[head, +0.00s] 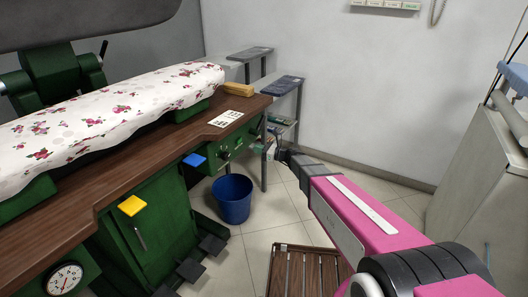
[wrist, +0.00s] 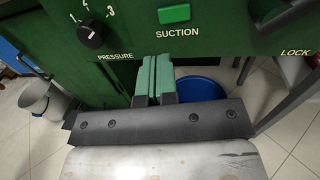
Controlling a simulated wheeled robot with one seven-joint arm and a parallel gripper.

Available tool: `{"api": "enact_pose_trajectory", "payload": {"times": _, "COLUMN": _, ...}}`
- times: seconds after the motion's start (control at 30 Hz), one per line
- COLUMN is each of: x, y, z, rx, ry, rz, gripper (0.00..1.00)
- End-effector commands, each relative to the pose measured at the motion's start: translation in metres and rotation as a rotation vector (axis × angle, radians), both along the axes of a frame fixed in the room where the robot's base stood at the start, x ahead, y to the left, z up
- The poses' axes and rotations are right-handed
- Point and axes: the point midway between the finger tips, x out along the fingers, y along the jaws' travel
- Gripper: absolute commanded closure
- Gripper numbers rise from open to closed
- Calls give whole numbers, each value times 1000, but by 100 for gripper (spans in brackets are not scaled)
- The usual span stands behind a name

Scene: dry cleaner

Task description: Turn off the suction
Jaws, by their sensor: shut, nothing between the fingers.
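The suction switch (wrist: 174,14) is a bright green rectangle on the dark green control panel (wrist: 222,38), above the white word SUCTION. I cannot tell whether it is on or off. My gripper (wrist: 154,62) is shut and empty, with its teal fingers side by side just below the panel's lower edge. The tips are below and slightly left of the switch, apart from it. In the head view, my gripper (head: 276,150) is at the right of the panel (head: 238,142), by the table's end. The switch is too small to make out clearly there.
A black pressure knob (wrist: 92,34) is left of the switch, and a dark lever marked LOCK (wrist: 284,14) is right. A blue bucket (head: 232,200) stands on the floor below. A wooden slatted platform (head: 300,272) lies in front. The pressing table (head: 70,170) has a floral cover.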

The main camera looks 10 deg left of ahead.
Motion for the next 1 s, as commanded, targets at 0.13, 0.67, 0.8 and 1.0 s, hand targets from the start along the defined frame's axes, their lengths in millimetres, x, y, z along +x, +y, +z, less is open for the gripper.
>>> {"api": "enact_pose_trajectory", "payload": {"times": 0.13, "x": 8, "y": 29, "z": -1, "rx": 0, "ry": 0, "rz": 2, "gripper": 100}}
{"api": "enact_pose_trajectory", "payload": {"times": 0.67, "x": 19, "y": 79, "z": 0, "rx": 0, "ry": 0, "rz": 0, "gripper": 100}}
{"api": "enact_pose_trajectory", "payload": {"times": 0.8, "x": 19, "y": 79, "z": 0, "rx": 0, "ry": 0, "rz": -1, "gripper": 100}}
{"api": "enact_pose_trajectory", "payload": {"times": 1.0, "x": 18, "y": 81, "z": 0, "rx": 0, "ry": 0, "rz": -2, "gripper": 100}}
